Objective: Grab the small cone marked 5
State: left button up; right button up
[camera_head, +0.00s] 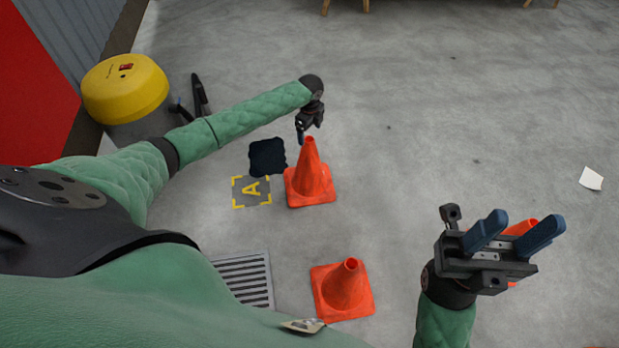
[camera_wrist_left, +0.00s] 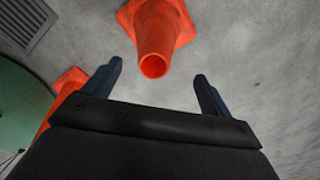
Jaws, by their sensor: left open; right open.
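Three orange cones stand on the floor in the head view: one (camera_head: 312,180) beside the yellow A mark, one (camera_head: 345,290) nearer me, and one (camera_head: 521,228) mostly hidden behind my right gripper. No number can be read on any cone. My left gripper (camera_head: 301,138) is open and empty, close to the top of the cone beside the A mark. In the left wrist view, a cone (camera_wrist_left: 160,35) lies ahead of the gap between the open fingers (camera_wrist_left: 158,72), and another (camera_wrist_left: 68,85) shows partly at left. My right gripper (camera_head: 525,219) is open and empty.
A dark cloth-like patch (camera_head: 267,157) and the yellow A floor mark (camera_head: 251,191) are left of the cone. A floor grate (camera_head: 245,278) is nearer me. A yellow round object (camera_head: 125,88) stands upper left, and a white paper (camera_head: 591,179) lies right. The middle floor is clear.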

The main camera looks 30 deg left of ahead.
aim_at(309, 146)
pick_arm(q)
jog(key=shift+s+f+b, duration=0.2)
jog(key=shift+f+b, duration=0.35)
jog(key=shift+f, duration=1.35)
jog(key=shift+s+f+b, duration=0.2)
jog(key=shift+f+b, duration=0.35)
jog(key=shift+f, duration=1.35)
jog(key=c, duration=1.5)
jog(key=shift+r, duration=0.1)
